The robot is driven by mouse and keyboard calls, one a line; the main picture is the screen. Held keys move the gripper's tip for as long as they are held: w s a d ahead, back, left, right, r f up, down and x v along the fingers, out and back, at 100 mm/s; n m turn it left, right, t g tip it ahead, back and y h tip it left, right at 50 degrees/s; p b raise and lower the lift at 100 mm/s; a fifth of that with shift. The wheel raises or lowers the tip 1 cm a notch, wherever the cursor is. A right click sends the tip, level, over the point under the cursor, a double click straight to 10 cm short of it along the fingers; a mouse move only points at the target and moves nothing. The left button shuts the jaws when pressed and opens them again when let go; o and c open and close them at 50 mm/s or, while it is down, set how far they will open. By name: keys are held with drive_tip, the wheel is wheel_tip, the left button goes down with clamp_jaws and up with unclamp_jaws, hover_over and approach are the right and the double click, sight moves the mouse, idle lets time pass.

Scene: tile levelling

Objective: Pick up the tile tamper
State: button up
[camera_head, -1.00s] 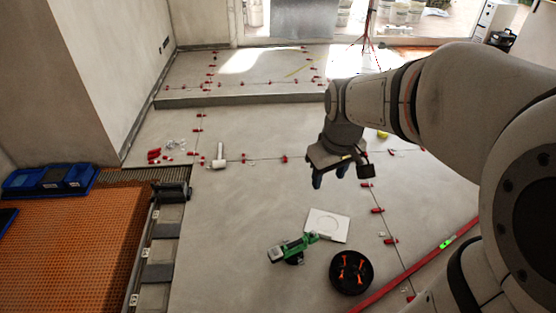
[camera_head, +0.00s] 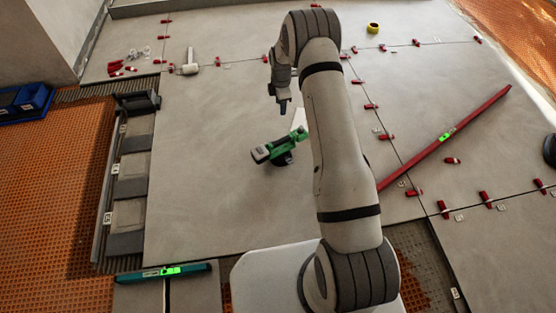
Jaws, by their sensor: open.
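The green and black hand tool (camera_head: 278,149), which looks like the tile tamper, lies on the grey tiled floor near the middle. Part of a white plate (camera_head: 299,118) shows at its upper right; my arm hides the rest. My gripper (camera_head: 283,108) points down, just above the tool in the picture and apart from it. It is small here and holds nothing that I can see.
A white mallet (camera_head: 188,66) and red clips lie at the upper left. A long red level (camera_head: 450,135) lies on the right. A teal level (camera_head: 165,273) lies in front. The floor left of the tool is clear.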

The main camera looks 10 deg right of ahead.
sight(280, 140)
drive_tip(key=f+n+b, duration=0.1)
drive_tip(key=f, duration=0.5)
drive_tip(key=f+n+b, duration=0.1)
drive_tip(key=f+b, duration=0.1)
drive_tip(key=f, duration=0.5)
drive_tip(key=w+f+n+b, duration=0.1)
drive_tip(key=f, duration=0.5)
drive_tip(key=shift+f+b, duration=0.25)
drive_tip(key=shift+b, duration=0.1)
drive_tip(key=shift+s+f+b, duration=0.15)
drive_tip(key=shift+f+b, duration=0.65)
drive_tip(key=shift+f, duration=0.55)
drive_tip(key=shift+s+f+b, duration=0.1)
drive_tip(key=shift+f+b, duration=0.7)
drive_tip(key=shift+f, duration=0.5)
drive_tip(key=shift+f, duration=0.3)
drive_tip(key=c, duration=1)
drive_tip(key=shift+w+r, duration=0.1)
clamp_jaws()
